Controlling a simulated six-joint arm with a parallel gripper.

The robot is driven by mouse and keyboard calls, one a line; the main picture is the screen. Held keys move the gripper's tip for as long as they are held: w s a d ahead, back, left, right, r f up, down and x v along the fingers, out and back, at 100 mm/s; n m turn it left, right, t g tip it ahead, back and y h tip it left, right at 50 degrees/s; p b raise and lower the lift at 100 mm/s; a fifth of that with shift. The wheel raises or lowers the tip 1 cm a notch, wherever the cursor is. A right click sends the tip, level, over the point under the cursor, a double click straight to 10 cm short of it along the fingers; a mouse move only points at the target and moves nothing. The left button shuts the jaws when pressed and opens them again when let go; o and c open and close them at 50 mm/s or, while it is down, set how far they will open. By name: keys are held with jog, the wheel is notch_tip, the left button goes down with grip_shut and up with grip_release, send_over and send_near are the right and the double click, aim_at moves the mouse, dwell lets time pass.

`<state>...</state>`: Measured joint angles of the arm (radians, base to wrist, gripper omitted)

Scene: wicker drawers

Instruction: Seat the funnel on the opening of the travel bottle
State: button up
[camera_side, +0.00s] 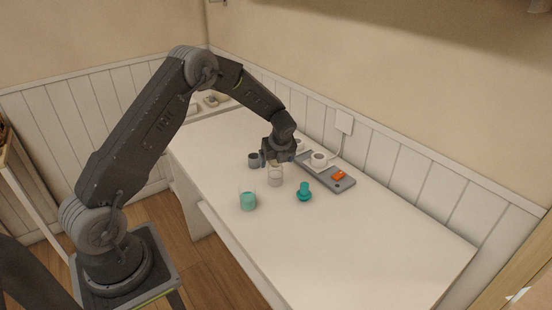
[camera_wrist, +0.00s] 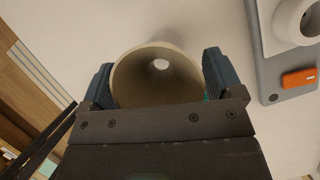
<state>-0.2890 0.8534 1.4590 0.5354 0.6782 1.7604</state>
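The beige, cone-shaped funnel (camera_wrist: 135,80) is between the finger pads of my gripper (camera_wrist: 158,80) in the wrist view. Its wide mouth faces the camera, and pale tabletop shows through its small hole. Both pads appear to touch its sides. In the side view my gripper (camera_side: 278,158) is low over the table, and the funnel is hard to make out there. A small teal bottle-like object (camera_side: 304,193), likely the travel bottle, stands on the table right of my gripper, apart from it. A bit of teal shows beside the funnel in the wrist view.
A clear glass (camera_side: 275,177) stands just below my gripper. A glass with teal content (camera_side: 248,201) is nearer the front edge. A grey tray (camera_side: 326,172) by the wall holds a white cup (camera_side: 319,159) and an orange item (camera_side: 339,175).

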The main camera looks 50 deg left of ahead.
jog(key=shift+o, duration=0.6)
jog(key=v, duration=1.4)
jog(key=shift+f, duration=0.1)
